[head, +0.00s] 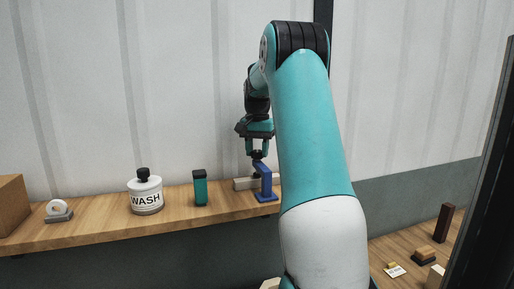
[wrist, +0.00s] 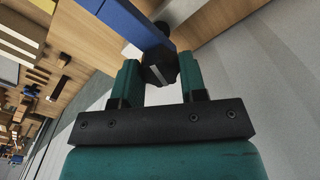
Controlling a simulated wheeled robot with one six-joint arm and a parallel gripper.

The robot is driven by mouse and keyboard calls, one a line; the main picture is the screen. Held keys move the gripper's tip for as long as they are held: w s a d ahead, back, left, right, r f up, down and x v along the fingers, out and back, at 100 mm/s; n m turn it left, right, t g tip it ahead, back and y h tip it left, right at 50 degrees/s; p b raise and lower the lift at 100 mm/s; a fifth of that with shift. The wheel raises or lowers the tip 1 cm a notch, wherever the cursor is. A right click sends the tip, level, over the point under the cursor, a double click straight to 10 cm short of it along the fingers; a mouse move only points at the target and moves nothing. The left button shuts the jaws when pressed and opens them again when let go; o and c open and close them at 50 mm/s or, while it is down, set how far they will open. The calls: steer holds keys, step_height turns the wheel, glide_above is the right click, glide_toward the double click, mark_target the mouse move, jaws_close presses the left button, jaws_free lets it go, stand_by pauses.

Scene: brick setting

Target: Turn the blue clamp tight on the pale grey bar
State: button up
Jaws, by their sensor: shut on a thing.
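The blue clamp (head: 266,181) stands on the wooden shelf, with its black knob (head: 257,155) on top. The pale grey bar (head: 244,184) lies level at the clamp and shows to its left; my arm hides what is to the right. My gripper (head: 257,148) points down from above and is shut on the knob. In the wrist view, the two teal fingers of my gripper (wrist: 159,75) sit on either side of the black knob (wrist: 159,66), and the blue clamp (wrist: 125,22) shows beyond it. I cannot tell how tight the clamp is.
On the shelf (head: 105,229) stand a teal bottle with a black cap (head: 200,188), a white WASH jar (head: 146,195), a small white and grey item (head: 58,211) and a brown box (head: 12,204). A lower wooden surface at right holds a dark block (head: 443,222) and a brush-like item (head: 423,256).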

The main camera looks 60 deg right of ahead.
mark_target(257, 151)
steer(key=m, duration=0.3)
steer(key=shift+w+r+m+p, duration=0.1)
steer(key=shift+m+p, duration=0.6)
steer(key=shift+m, duration=1.5)
steer(key=o, duration=0.9)
steer(key=shift+o, duration=0.2)
step_height(257, 151, up, 17)
steer(key=b, duration=0.1)
steer(key=shift+r, duration=0.15)
